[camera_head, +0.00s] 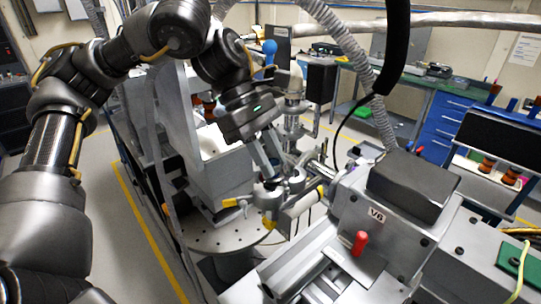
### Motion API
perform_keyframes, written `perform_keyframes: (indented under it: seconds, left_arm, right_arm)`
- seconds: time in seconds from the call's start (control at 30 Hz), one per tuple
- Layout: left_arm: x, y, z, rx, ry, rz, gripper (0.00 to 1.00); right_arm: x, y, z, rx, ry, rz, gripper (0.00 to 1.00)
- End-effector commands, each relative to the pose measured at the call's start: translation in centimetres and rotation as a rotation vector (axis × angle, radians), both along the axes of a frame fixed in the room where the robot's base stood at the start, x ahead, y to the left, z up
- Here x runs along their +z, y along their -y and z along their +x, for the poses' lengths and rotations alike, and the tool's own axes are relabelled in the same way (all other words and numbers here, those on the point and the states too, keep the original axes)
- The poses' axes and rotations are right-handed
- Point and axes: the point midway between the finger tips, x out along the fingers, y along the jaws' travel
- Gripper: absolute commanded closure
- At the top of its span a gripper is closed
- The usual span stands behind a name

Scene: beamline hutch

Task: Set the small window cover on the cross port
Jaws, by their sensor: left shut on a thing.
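My left arm comes in from the left and reaches down to the middle of the view. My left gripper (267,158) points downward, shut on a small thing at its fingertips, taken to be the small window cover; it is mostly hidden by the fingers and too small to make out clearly. Directly below is the metal cross port (294,183), a cluster of round fittings with yellow-tipped handles. The fingertips are at or just above its top; I cannot tell whether the cover touches it. My right gripper is not in view.
A round perforated plate (228,238) lies under the port. A grey machine block marked V6 (377,215) with a red knob (359,243) stands close on the right. Ribbed hoses and a black cable hang above. A blue drawer cabinet (443,128) stands behind right.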

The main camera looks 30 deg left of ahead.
Motion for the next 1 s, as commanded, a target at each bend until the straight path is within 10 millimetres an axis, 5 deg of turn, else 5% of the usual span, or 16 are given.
perform_keyframes:
  seconds: [0.43,0.47,0.63,1.0]
  left_arm:
    - [-0.32,-0.01,0.0,0.001,0.001,0.0,0.95]
    - [-0.32,-0.01,0.0,0.001,0.001,0.0,0.69]
    - [-0.32,-0.01,0.0,0.0,0.0,0.0,0.47]
    - [0.24,-0.34,0.08,0.001,0.003,-0.001,0.47]
  right_arm:
    - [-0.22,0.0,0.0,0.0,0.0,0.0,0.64]
    - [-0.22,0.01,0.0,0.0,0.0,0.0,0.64]
    - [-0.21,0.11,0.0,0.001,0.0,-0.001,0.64]
    - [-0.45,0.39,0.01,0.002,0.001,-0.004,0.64]
